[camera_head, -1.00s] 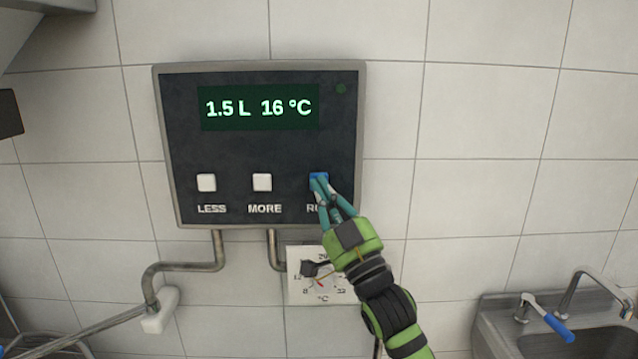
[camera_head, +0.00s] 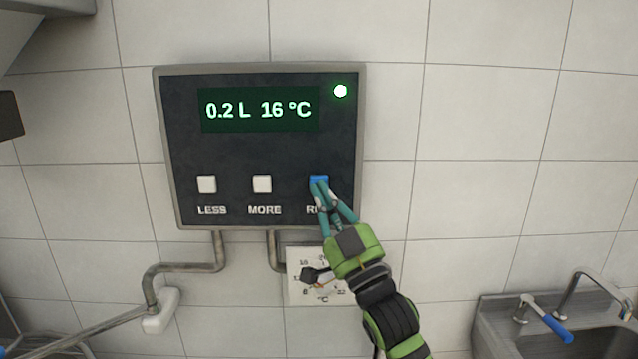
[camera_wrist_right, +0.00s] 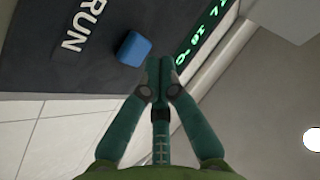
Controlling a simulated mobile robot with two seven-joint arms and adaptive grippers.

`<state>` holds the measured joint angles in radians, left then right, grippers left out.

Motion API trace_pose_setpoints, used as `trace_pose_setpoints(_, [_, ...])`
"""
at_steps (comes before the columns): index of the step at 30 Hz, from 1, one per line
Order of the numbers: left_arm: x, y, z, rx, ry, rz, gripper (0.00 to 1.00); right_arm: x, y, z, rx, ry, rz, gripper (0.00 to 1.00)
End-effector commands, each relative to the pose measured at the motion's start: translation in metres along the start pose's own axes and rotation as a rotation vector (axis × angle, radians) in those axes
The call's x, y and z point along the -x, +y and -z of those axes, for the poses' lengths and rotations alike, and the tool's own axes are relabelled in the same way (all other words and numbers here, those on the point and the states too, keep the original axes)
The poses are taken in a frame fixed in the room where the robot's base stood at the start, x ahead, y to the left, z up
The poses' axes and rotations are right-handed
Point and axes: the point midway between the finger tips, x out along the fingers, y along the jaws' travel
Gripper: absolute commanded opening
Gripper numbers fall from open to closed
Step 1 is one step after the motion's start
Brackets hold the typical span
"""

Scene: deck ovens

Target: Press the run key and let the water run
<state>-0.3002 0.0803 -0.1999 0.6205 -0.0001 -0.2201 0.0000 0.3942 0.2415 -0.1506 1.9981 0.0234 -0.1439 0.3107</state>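The dark control panel (camera_head: 230,150) hangs on the tiled wall. Its display (camera_head: 259,110) reads 0.2 L 16 °C, and a green lamp (camera_head: 340,91) is lit at its top right. The blue run key (camera_head: 319,180) is at the panel's lower right, its label partly hidden by my right gripper (camera_head: 320,187). In the right wrist view the blue key (camera_wrist_right: 133,49) shows just left of my right gripper's fingertips (camera_wrist_right: 159,64), which are together with nothing between them. The fingertips are at the key in the head view; I cannot tell whether they touch it. My left gripper is not in view.
White LESS (camera_head: 207,184) and MORE (camera_head: 262,184) keys sit left of the run key. Pipes (camera_head: 185,267) run below the panel, beside a temperature dial (camera_head: 304,292) partly behind my arm. A sink with a blue-handled tap (camera_head: 558,328) stands at the lower right.

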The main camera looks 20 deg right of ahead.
Motion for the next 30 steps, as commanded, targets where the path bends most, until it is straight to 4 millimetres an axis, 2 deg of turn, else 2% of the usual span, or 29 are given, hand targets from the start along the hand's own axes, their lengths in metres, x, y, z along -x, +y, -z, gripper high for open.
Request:
trace_pose_setpoints(8, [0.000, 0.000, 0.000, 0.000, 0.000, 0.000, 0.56, 0.001, -0.001, 0.001, 0.000, 0.000, 0.000, 0.00])
trace_pose_setpoints(22, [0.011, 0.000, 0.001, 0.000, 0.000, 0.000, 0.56, 0.030, -0.022, 0.022, -0.001, 0.000, 0.000, 0.00])
trace_pose_setpoints(30, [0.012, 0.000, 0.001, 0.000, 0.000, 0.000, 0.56, 0.035, -0.025, 0.025, 0.001, 0.000, -0.001, 0.00])
